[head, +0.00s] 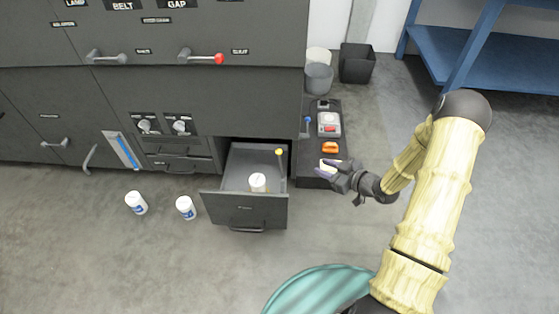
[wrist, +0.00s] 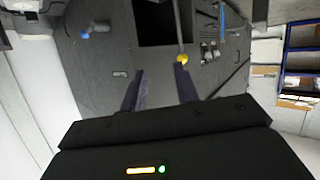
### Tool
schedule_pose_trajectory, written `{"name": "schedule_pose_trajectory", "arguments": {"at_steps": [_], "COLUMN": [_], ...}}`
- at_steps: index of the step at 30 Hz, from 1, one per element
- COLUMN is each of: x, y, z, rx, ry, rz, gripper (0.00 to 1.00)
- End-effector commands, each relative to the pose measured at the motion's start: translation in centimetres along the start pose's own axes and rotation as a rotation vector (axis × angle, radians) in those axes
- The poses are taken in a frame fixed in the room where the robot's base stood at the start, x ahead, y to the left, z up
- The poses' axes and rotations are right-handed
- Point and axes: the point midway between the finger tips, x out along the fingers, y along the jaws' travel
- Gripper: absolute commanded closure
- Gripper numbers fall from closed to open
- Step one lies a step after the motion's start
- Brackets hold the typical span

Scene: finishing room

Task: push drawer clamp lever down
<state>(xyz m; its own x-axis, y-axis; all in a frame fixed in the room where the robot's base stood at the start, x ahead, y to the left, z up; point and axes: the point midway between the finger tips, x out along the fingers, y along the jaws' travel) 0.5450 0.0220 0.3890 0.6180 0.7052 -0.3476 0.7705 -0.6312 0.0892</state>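The open drawer (head: 245,212) sticks out of the dark cabinet in the head view. A lever with a yellow knob (head: 279,152) stands upright at its right side. The yellow knob also shows in the wrist view (wrist: 182,59), just beyond the right fingertip; I cannot tell whether they touch. My gripper (head: 325,171) is to the right of the drawer in the head view. In the wrist view my gripper (wrist: 160,70) has its two dark fingers apart with nothing between them.
A white bottle (head: 258,182) stands in the drawer. Two white bottles (head: 136,202) (head: 186,208) stand on the floor at left. A dark low unit with an orange item (head: 330,148) lies right of the drawer. A green round object (head: 315,290) is at the bottom.

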Motion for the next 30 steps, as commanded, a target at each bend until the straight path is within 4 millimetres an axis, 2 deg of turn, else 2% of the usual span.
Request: {"name": "schedule_pose_trajectory", "arguments": {"at_steps": [1,3,9,22,26,30], "x": [0.4,0.5,0.0,0.2,1.2,3.2], "y": [-0.7,-1.6,-3.0,-3.2,-3.2,-3.4], "z": [1.7,2.4,3.0,2.8,2.5,1.9], "rx": [0.013,0.018,0.03,0.029,0.027,0.026], "ry": [0.074,0.176,0.35,0.362,0.363,0.363], "rz": [-0.018,-0.04,-0.069,-0.072,-0.074,-0.074], "gripper": [0.69,0.69,0.69,0.69,0.69,0.69]}}
